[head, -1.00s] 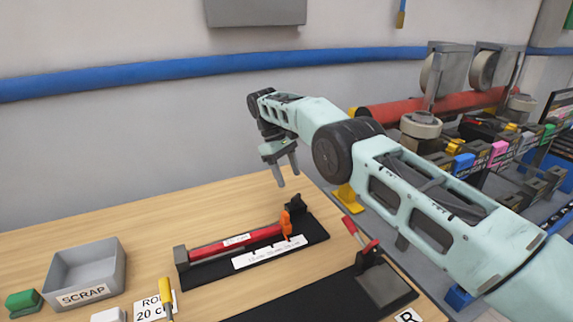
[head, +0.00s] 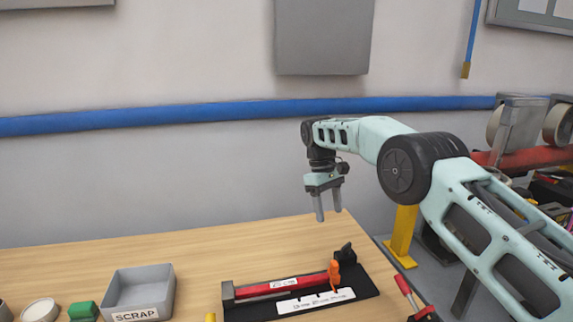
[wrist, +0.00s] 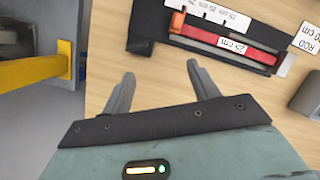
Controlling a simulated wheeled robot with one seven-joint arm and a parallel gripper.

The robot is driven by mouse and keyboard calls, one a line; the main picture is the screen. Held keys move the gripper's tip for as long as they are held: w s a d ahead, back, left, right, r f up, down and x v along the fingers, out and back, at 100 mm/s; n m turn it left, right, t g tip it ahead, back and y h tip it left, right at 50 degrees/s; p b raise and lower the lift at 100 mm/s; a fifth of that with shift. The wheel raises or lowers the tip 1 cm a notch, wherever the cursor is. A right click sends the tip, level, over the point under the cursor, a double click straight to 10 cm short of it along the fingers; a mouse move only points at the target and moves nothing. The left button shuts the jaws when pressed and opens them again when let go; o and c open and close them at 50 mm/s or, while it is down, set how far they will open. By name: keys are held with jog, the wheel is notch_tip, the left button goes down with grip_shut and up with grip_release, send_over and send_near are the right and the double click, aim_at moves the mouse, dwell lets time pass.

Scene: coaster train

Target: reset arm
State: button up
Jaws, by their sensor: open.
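My gripper (head: 328,203) is open and empty, pointing down above the back right part of the wooden table. Its two fingers stand apart in the wrist view (wrist: 158,90), with only bare tabletop between them. My arm reaches in from the right in the head view. Below the gripper, a black fixture (head: 362,285) holds a red bar (head: 266,289) with an orange clip (head: 334,274) at its right end. The gripper is apart from the fixture.
A grey bin marked SCRAP (head: 170,295) stands on the table's left, beside a green block (head: 83,311) and a round white item (head: 40,310). A red-handled tool (head: 407,290) lies at the right. A yellow post (head: 402,232) stands beyond the table edge.

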jog(key=s+a+r+y, duration=0.1)
jog(key=s+a+r, duration=0.2)
jog(key=s, duration=0.4)
jog(key=s+a+r+t, duration=0.1)
jog(key=s+a+r, duration=0.15)
jog(key=s, duration=0.45)
jog(key=s+a+r+y, duration=0.15)
jog(key=s+r, duration=0.25)
jog(key=s, duration=0.4)
jog(key=s+d+f+t, duration=0.1)
jog(key=s+d, duration=0.2)
jog(key=s, duration=0.8)
jog(key=s+d+f+t, duration=0.1)
jog(key=s+d, duration=0.3)
jog(key=s, duration=0.8)
jog(key=shift+f, duration=0.6)
